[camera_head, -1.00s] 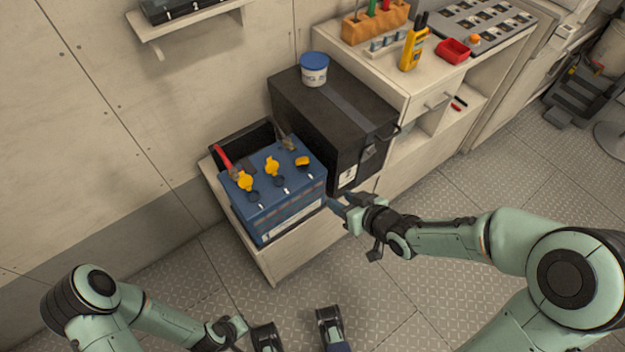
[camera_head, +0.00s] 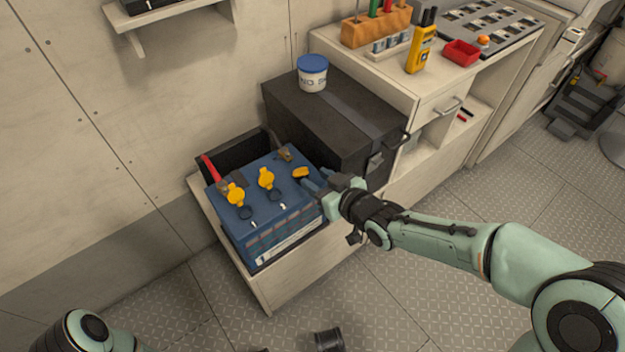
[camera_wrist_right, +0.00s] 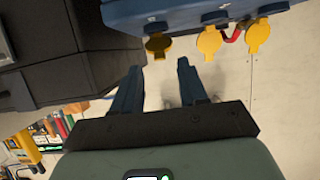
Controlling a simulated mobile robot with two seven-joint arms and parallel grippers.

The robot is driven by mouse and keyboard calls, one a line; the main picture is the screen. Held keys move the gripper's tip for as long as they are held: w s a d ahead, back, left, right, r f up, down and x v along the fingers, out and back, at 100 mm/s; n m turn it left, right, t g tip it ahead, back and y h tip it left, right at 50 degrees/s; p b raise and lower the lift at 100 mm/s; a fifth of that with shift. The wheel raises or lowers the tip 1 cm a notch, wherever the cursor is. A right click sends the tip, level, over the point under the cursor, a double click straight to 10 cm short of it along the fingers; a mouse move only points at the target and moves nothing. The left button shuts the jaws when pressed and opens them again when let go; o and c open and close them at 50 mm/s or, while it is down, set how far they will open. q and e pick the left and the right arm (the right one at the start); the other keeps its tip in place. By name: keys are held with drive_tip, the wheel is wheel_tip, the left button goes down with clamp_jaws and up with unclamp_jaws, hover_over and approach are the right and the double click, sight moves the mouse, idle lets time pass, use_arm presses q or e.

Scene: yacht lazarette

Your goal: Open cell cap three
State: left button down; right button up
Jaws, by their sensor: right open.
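The blue battery (camera_head: 262,215) sits on a low pale ledge, with three yellow caps along its top. The left cap (camera_head: 236,194) and middle cap (camera_head: 266,179) stand flipped up beside dark round openings. The right cap (camera_head: 300,172) is nearest my right gripper (camera_head: 318,182); whether it is raised is unclear. The wrist view shows this cap (camera_wrist_right: 157,46) in shade just beyond my right gripper (camera_wrist_right: 157,72), whose fingers are apart with nothing between them. The gripper is at the battery's right edge; contact cannot be told. My left gripper does not show.
A black box (camera_head: 335,115) with a blue-lidded tub (camera_head: 312,72) stands close behind and right of the battery.

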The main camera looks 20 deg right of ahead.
sight(301, 172)
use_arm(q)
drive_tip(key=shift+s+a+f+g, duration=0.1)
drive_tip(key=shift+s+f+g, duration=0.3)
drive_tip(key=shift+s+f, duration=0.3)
use_arm(e)
drive_tip(key=shift+x, duration=1.2)
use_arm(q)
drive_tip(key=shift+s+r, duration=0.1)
use_arm(e)
clamp_jaws()
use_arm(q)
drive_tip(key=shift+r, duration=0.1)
